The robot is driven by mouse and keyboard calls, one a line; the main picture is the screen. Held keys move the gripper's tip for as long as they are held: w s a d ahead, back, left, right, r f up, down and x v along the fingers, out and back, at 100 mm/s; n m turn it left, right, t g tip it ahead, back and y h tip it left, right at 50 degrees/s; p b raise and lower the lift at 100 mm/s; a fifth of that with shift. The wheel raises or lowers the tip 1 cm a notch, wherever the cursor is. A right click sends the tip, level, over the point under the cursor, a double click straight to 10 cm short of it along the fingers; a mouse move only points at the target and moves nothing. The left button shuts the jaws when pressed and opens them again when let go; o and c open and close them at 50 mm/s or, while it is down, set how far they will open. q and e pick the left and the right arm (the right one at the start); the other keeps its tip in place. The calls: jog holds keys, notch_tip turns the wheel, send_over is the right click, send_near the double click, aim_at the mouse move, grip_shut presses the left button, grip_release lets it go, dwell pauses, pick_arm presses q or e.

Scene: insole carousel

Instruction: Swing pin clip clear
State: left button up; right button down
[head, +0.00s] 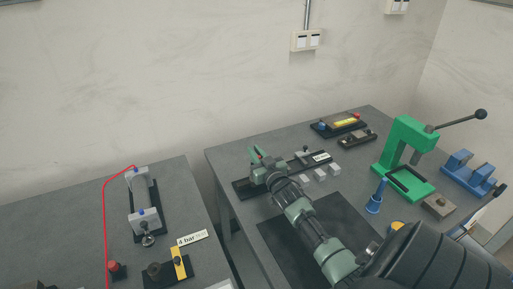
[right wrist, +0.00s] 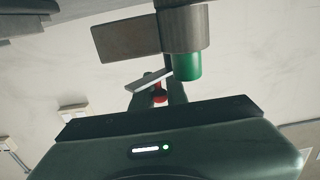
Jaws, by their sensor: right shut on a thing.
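My right gripper (head: 262,165) is over the dark fixture strip (head: 243,189) at the back left of the right-hand table. It is shut on a small part with red on it; the red part (right wrist: 159,93) shows between the dark fingers in the right wrist view. I take this to be the pin clip, but the fingers hide most of it. Just beyond, a grey metal cylinder with a green end (right wrist: 187,65) and a flat plate (right wrist: 126,38) hang into the right wrist view. My left gripper is not in view.
A green lever press (head: 408,150), a blue fixture (head: 466,172) and a blue cone (head: 376,197) stand to the right. Small light blocks (head: 320,174) sit beside the strip. A dark mat (head: 318,235) lies under my right arm. The left table (head: 75,220) holds a clamp fixture.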

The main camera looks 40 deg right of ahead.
jog(key=n+y, duration=0.2)
jog(key=y, duration=0.1)
jog(key=shift+w+f+b, duration=0.1)
jog(key=shift+f+b, duration=0.15)
jog(key=shift+b, duration=0.1)
jog(key=shift+w+a+r+n+g+y+b, duration=0.15)
jog(key=shift+a+n+g+y+b, duration=0.1)
jog(key=shift+n+y+b, duration=1.3)
jog(key=shift+w+a+f+n+g+y+b, duration=0.15)
jog(key=shift+n+y+b, duration=0.7)
jog(key=shift+y+b, duration=1.4)
jog(key=shift+w+a+r+n+g+y+b, duration=0.1)
jog(key=shift+w+a+n+g+y+b, duration=0.15)
jog(key=shift+n+y+b, duration=1.3)
jog(key=shift+s+m+b, duration=0.1)
jog(key=shift+m+b, duration=0.25)
jog(key=shift+b, duration=0.25)
jog(key=c, duration=1.4)
grip_release()
notch_tip(320, 180, up, 20)
jog(key=p, duration=0.2)
jog(key=shift+w, duration=0.2)
